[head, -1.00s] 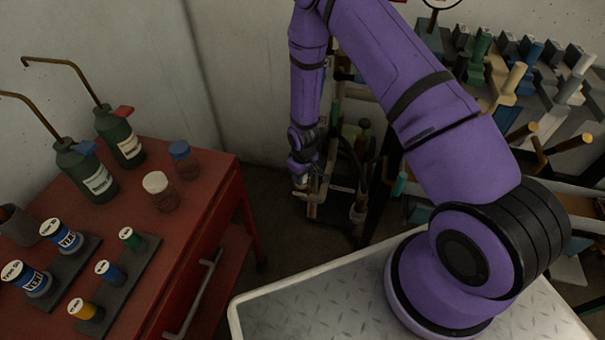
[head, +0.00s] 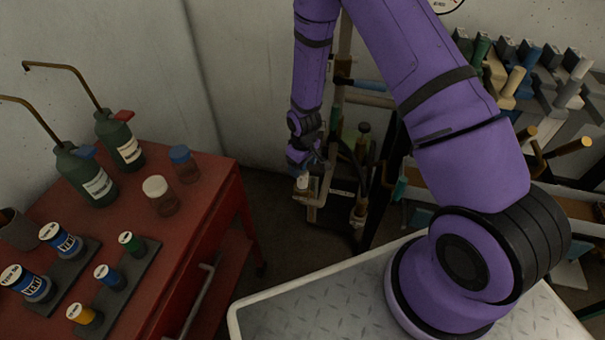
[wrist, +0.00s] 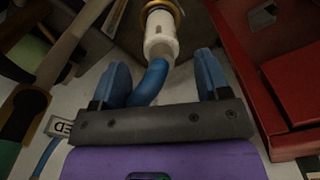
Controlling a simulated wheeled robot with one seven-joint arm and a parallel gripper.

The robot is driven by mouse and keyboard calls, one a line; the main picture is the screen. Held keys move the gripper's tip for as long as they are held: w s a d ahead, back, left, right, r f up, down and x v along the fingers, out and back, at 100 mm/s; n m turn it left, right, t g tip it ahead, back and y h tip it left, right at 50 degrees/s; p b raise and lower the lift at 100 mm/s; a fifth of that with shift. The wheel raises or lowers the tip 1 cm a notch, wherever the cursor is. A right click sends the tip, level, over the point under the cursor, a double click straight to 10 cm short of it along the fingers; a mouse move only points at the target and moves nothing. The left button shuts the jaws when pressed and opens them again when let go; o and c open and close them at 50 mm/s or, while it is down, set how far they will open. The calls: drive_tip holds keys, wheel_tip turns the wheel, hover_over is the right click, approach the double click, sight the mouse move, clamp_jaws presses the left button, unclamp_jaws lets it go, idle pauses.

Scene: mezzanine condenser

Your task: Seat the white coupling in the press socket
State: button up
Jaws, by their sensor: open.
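The white coupling (wrist: 160,38) is a short white sleeve on a blue hose (wrist: 150,80) in the wrist view. Its far end meets a brass-coloured ring (wrist: 163,8) at the top edge; I cannot tell whether the ring is the press socket. My gripper (wrist: 162,62) is open, its two blue fingers apart on either side of the hose. The coupling lies just beyond the fingertips, and nothing is gripped. In the head view my gripper (head: 304,166) hangs at the stand in the corner, with a small white piece (head: 302,182) just below it.
A red cabinet (head: 205,215) with bottles and jars stands left of my gripper; red metal also shows at right in the wrist view (wrist: 290,80). A cluttered stand (head: 352,180) is close behind and right. A rack of tools (head: 530,75) fills the right.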

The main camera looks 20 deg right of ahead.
drive_tip(key=shift+r, duration=1.8)
drive_tip(key=shift+r, duration=0.4)
drive_tip(key=s+d+r+m+t, duration=0.1)
drive_tip(key=s+d+r, duration=0.15)
drive_tip(key=r, duration=1.25)
drive_tip(key=s+d+r+m+t, duration=0.1)
drive_tip(key=s+d+r+m, duration=0.15)
drive_tip(key=r, duration=1.25)
drive_tip(key=s+d+r+m+t, duration=0.1)
drive_tip(key=s+r, duration=0.7)
drive_tip(key=s, duration=0.4)
drive_tip(key=s+r+m+t, duration=0.1)
drive_tip(key=s+r+t, duration=0.1)
drive_tip(key=s+r, duration=0.5)
drive_tip(key=s, duration=0.5)
drive_tip(key=shift+d+r, duration=0.35)
